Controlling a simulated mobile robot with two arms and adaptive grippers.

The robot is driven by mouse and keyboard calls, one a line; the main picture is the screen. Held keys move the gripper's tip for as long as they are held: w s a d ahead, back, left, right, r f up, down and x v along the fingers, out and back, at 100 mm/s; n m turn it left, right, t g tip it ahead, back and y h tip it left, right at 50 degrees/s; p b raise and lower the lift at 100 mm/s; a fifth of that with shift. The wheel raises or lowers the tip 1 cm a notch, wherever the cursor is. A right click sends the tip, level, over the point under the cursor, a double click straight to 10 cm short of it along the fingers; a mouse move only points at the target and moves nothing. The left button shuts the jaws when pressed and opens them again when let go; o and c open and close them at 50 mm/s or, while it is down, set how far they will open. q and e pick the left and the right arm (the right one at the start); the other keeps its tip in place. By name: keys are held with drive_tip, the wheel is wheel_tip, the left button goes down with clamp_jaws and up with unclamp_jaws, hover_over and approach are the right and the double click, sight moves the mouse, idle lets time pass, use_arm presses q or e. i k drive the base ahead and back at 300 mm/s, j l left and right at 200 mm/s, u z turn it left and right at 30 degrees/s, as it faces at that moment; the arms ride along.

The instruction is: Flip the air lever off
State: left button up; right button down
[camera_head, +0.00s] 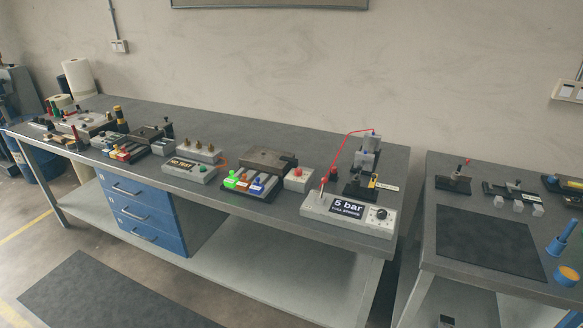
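A pale control box (348,213) with a dark "5 bar" display (347,207) stands near the front right end of the long workbench. A red hose (346,146) arches up behind the box to a grey-and-black press-like device (366,160). Neither of my grippers is in view.
The long grey workbench (290,145) carries several fixtures, including a box with a "NO TEST" display (190,169) and a rack with coloured blocks (252,182). A second table (455,268) with a dark mat (488,242) stands right, across a narrow gap. Blue drawers (140,215) are below.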

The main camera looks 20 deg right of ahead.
sight(324, 180)
drive_tip(key=z, duration=1.15)
